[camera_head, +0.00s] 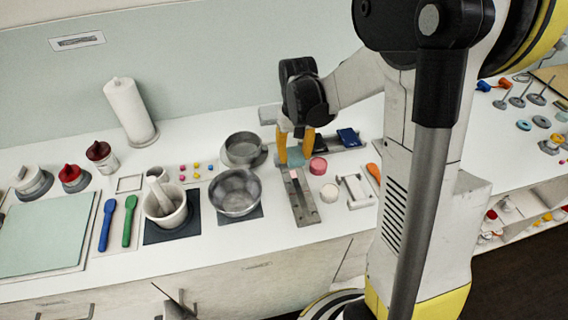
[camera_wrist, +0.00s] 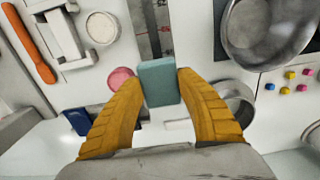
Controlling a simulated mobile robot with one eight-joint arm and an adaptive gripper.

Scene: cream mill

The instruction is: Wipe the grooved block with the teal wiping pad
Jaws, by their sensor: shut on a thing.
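My gripper (camera_head: 295,154) has two yellow fingers, shut on the teal wiping pad (camera_head: 296,157). The wrist view shows the pad (camera_wrist: 158,82) between the fingertips (camera_wrist: 158,86). The grooved block (camera_head: 302,211) is a long grey bar on the white counter, running toward the front edge. In the wrist view the block (camera_wrist: 147,38) runs upward from behind the pad, with a dark groove and a small reddish mark. The pad is at the block's far end and hides part of it. I cannot tell whether they touch.
Metal bowls (camera_head: 236,190) stand close left of the block. A pink round piece (camera_head: 318,166), a white round piece (camera_head: 329,193) and a white fixture (camera_head: 356,190) are close right. A dark blue item (camera_head: 348,138) lies behind. A mortar (camera_head: 165,208) stands further left.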

